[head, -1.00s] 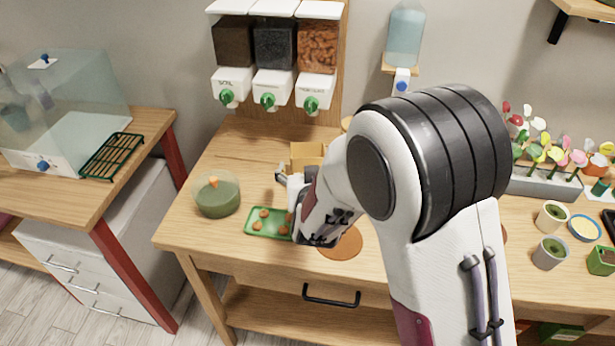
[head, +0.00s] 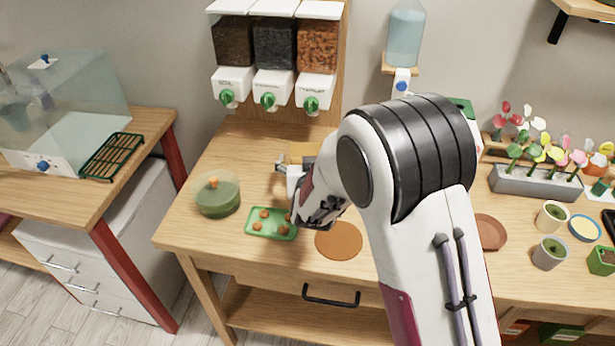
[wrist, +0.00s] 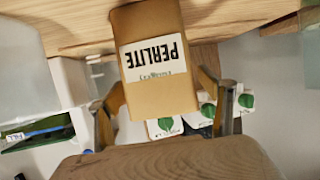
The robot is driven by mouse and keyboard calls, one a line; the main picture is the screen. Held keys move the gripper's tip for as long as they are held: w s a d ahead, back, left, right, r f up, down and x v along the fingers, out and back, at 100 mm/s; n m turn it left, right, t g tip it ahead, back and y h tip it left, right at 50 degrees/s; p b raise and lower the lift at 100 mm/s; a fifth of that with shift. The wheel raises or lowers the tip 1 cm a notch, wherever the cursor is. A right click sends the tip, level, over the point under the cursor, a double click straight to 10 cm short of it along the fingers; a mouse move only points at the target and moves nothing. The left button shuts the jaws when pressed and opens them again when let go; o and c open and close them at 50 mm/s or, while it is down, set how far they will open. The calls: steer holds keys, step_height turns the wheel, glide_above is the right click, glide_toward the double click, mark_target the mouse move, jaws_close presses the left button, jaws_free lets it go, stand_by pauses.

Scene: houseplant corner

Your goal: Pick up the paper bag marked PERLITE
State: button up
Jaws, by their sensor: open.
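The tan paper bag marked PERLITE (wrist: 155,62) fills the upper middle of the wrist view, its white label upside down. In the head view the bag (head: 304,149) stands on the bench below the dispensers, partly hidden by my gripper (head: 292,170). In the wrist view my gripper (wrist: 166,108) is open, with one finger on each side of the bag's near end in the picture. The left finger looks close to the bag and the right one a little apart. I cannot tell whether either touches it.
A green tray (head: 258,236) with small brown balls and a lidded green bowl (head: 218,203) are left of my gripper. A brown disc (head: 338,240) lies to the right. Dispensers with green knobs (head: 268,100) hang behind. A planter of flowers (head: 535,184) stands at right.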

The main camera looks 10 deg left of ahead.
stand_by(0.4)
steer(key=c, duration=1.5)
steer(key=shift+r, duration=0.1)
step_height(320, 180, up, 10)
